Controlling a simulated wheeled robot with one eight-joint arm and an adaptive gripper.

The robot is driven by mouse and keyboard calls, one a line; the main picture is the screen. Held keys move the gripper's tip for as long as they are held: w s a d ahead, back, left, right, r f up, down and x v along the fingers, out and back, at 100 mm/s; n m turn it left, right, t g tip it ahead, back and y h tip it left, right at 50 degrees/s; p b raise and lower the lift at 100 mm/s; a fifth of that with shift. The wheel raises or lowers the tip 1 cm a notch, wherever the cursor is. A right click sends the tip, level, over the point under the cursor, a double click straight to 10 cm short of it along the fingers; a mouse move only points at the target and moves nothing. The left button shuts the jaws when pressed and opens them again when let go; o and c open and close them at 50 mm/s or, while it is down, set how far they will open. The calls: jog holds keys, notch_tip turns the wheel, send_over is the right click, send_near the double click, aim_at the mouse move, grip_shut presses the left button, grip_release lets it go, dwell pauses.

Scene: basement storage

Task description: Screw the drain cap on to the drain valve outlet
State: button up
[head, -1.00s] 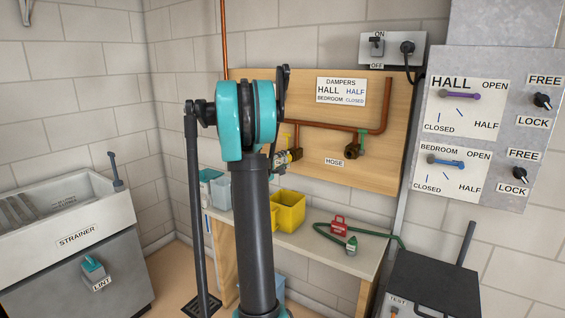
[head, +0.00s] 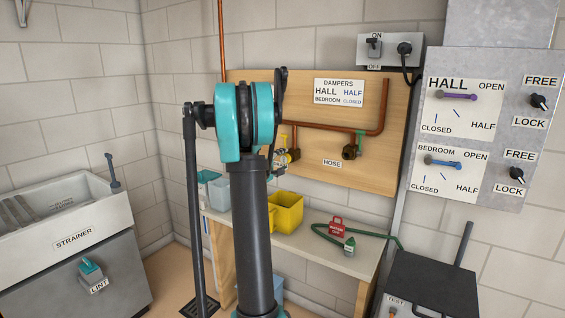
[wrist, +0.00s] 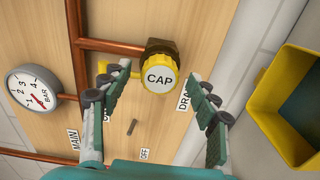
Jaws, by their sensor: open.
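The drain cap (wrist: 158,76) is yellow and ribbed with a white face marked CAP, and it faces the wrist camera. It sits at the dark brass drain valve outlet (wrist: 161,46) on the wooden board; how far it is threaded on cannot be told. My gripper (wrist: 155,84) is open, with one finger on each side of the cap and visible gaps to both. A yellow lever (wrist: 118,70) shows beside the left finger. In the head view my arm hides most of the gripper; the cap area (head: 293,155) shows just right of the arm.
Copper pipes (wrist: 112,47) and a pressure gauge (wrist: 33,90) are on the board near the left finger. A yellow bucket (wrist: 262,94) is at the right of the wrist view and stands on the bench (head: 335,262) in the head view. A green hose (head: 375,236) lies on the bench.

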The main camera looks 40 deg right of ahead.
jog(key=v, duration=1.1)
jog(key=shift+s+a, duration=0.2)
jog(key=shift+a, duration=0.15)
jog(key=s+a+f+m+g+y, duration=0.1)
jog(key=s+a+f+y, duration=0.4)
jog(key=a, duration=0.6)
jog(key=s+a+f+m+y, duration=0.1)
jog(key=s+a+f+y, duration=0.5)
jog(key=s+a+f, duration=0.4)
jog(key=s+a+f+m+g+y, duration=0.1)
jog(key=s+a+f+y, duration=0.4)
jog(key=a, duration=0.8)
jog(key=s+f+m, duration=0.1)
jog(key=s+f, duration=0.2)
jog(key=s, duration=0.1)
jog(key=shift+s+a+g+y, duration=0.25)
jog(key=shift+s+g+y, duration=0.05)
jog(key=shift+c, duration=0.4)
